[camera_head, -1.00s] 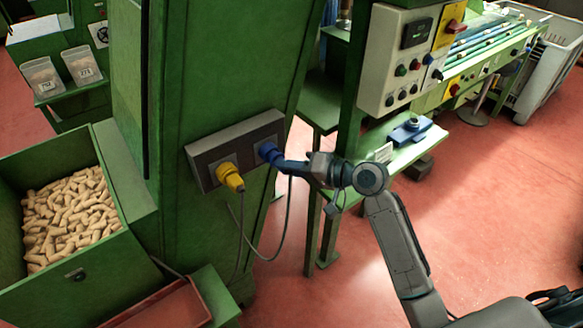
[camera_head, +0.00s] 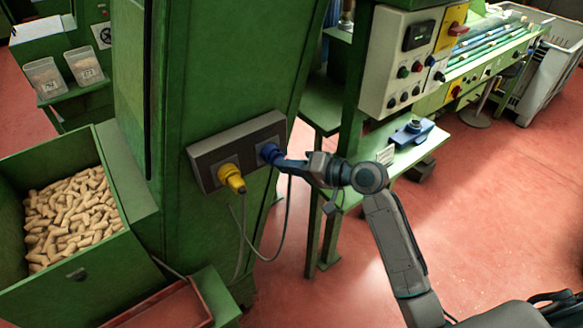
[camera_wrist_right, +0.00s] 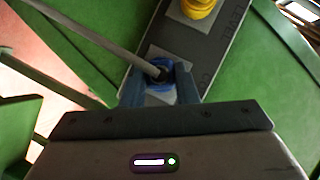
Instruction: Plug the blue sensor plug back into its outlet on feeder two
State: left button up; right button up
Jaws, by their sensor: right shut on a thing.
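The blue sensor plug (camera_head: 269,152) is at the right-hand outlet of the grey outlet box (camera_head: 209,157) on the green machine column. It looks seated against the outlet, though how deep it sits cannot be told. My right gripper (camera_head: 284,163) is shut on the blue plug, reaching in from the right. In the right wrist view the blue plug (camera_wrist_right: 159,66) shows between the two fingers, with its grey cable running to the upper left. A yellow plug (camera_head: 231,176) sits in the left-hand outlet, and it also shows in the right wrist view (camera_wrist_right: 200,8). My left gripper is not in view.
A green bin of corks (camera_head: 68,217) stands at the left. Grey cables (camera_head: 283,225) hang below the outlet box. A control panel (camera_head: 398,62) and a small green bench (camera_head: 402,152) stand to the right. The red floor at the right is open.

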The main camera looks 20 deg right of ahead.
jog(key=shift+w+a, duration=0.15)
jog(key=shift+w, duration=0.3)
jog(key=o, duration=1.1)
jog(key=shift+s, duration=0.1)
jog(key=shift+b+v, duration=1.5)
jog(key=shift+v, duration=3.9)
